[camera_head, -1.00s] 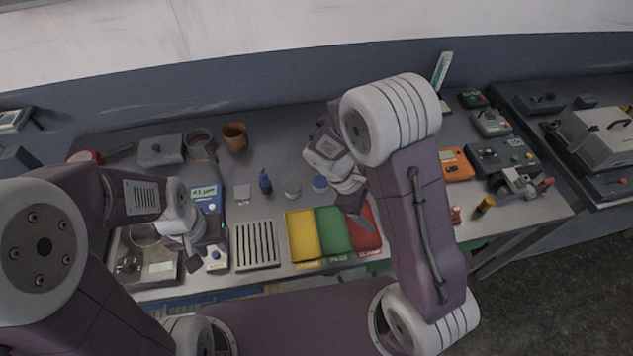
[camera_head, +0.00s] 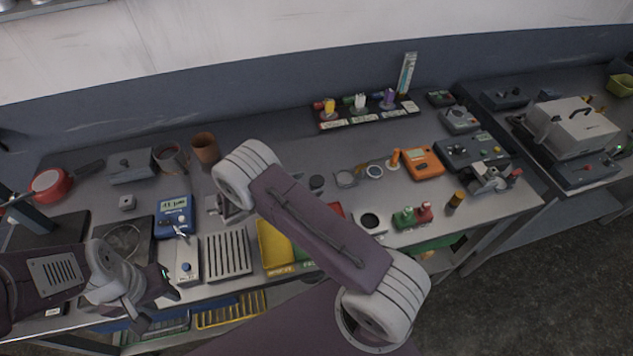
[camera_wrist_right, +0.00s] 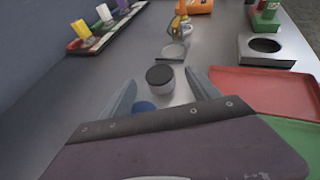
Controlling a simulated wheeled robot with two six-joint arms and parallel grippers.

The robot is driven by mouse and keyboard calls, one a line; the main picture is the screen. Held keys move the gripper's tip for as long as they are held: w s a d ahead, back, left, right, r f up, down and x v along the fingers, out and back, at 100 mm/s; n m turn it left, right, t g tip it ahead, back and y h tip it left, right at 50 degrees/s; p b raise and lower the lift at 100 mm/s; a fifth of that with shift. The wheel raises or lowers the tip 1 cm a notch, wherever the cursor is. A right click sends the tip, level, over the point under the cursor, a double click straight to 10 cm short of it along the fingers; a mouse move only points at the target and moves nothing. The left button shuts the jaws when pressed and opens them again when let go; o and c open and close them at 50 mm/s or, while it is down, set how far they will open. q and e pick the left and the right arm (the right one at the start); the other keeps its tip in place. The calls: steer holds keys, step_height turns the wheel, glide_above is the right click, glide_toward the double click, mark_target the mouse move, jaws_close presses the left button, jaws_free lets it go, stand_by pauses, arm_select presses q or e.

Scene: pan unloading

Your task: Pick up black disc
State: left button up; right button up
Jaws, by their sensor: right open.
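The black disc (camera_wrist_right: 159,76) has a dark top and a paler side. In the right wrist view it stands on the grey bench just beyond my right fingertips, roughly between their lines. It also shows in the head view (camera_head: 317,182), right of my right forearm. My right gripper (camera_wrist_right: 163,90) is open and empty, low over the bench; my forearm hides its fingers in the head view. A blue disc (camera_wrist_right: 145,106) lies nearer, between the fingers, partly hidden by the gripper body. My left gripper (camera_head: 157,306) hangs at the bench's front left; its jaw opening is unclear.
A rack of coloured pieces (camera_wrist_right: 106,27) stands at the left. A yellow tray (camera_head: 273,246) is below my forearm.

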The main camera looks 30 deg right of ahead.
mark_target(316, 181)
steer(key=x, duration=0.3)
steer(key=shift+w+p, duration=0.15)
steer(key=shift+p, duration=0.2)
steer(key=shift+w+d+f, duration=0.1)
steer(key=shift+d+f, duration=0.15)
steer(key=shift+d, duration=0.15)
steer(key=shift+a, duration=0.1)
steer(key=c, duration=0.4)
jaws_close()
steer(key=shift+r, duration=0.6)
steer(key=r+b, duration=0.1)
steer(key=r, duration=0.2)
steer(key=shift+s+r, duration=0.15)
steer(key=shift+s, duration=0.05)
steer(key=s+d+r, duration=0.1)
steer(key=s+r, duration=0.2)
steer(key=s, duration=0.2)
steer(key=s+d+r+b, duration=0.1)
steer(key=s+d+r, duration=0.1)
steer(key=s, duration=0.3)
steer(key=shift+s+d+r, duration=0.35)
steer(key=shift+s+r, duration=0.05)
steer(key=shift+r, duration=0.4)
